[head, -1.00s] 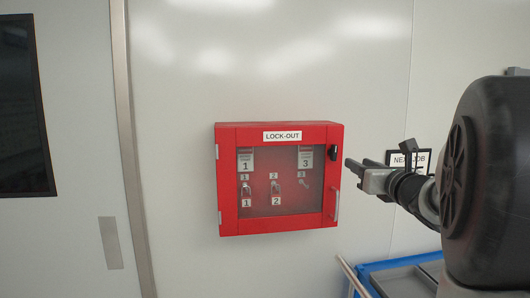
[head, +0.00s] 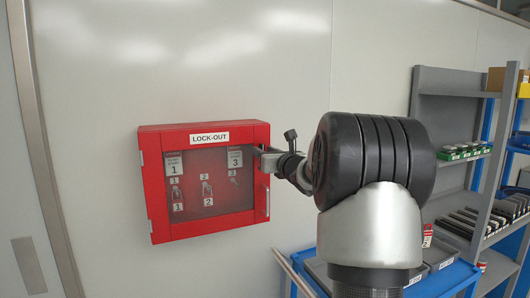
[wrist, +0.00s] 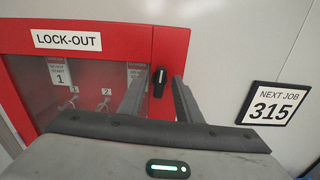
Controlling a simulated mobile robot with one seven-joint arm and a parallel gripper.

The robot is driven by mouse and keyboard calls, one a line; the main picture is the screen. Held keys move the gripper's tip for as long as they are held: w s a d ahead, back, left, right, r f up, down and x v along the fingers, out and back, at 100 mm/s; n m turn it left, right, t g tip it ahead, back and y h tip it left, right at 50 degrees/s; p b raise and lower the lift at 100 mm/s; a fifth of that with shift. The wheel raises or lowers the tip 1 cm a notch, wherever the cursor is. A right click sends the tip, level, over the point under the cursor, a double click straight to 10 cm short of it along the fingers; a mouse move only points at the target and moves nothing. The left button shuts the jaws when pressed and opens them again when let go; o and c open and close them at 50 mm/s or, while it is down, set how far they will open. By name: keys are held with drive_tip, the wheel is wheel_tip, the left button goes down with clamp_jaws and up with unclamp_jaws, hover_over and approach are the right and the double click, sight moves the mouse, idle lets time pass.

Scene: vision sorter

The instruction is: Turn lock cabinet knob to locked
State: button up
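The red lock-out cabinet (head: 158,205) hangs on the wall with its windowed door shut; it also shows in the wrist view (wrist: 100,15). Its black knob (wrist: 159,80) is on the right of the door frame, its long grip roughly upright in the wrist view. My gripper (wrist: 161,78) is open, with one finger on each side of the knob in that view. I cannot tell whether either finger touches it. In the head view my gripper (head: 265,158) is at the cabinet's upper right edge and hides the knob.
Numbered tags and padlocks (head: 207,188) hang behind the window. A door handle (head: 267,203) is at the lower right of the cabinet. A "NEXT JOB 315" sign (wrist: 272,104) is on the wall to the right. A blue cart (head: 450,280) and grey shelves (head: 445,92) stand at right.

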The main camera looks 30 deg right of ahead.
clamp_jaws()
drive_tip(key=m, duration=0.5)
drive_tip(key=m+b, duration=0.1)
drive_tip(key=m, duration=1)
drive_tip(key=shift+d+f+m+b, duration=0.2)
drive_tip(key=shift+d+m+b, duration=0.1)
drive_tip(key=shift+m+b, duration=0.1)
idle(0.4)
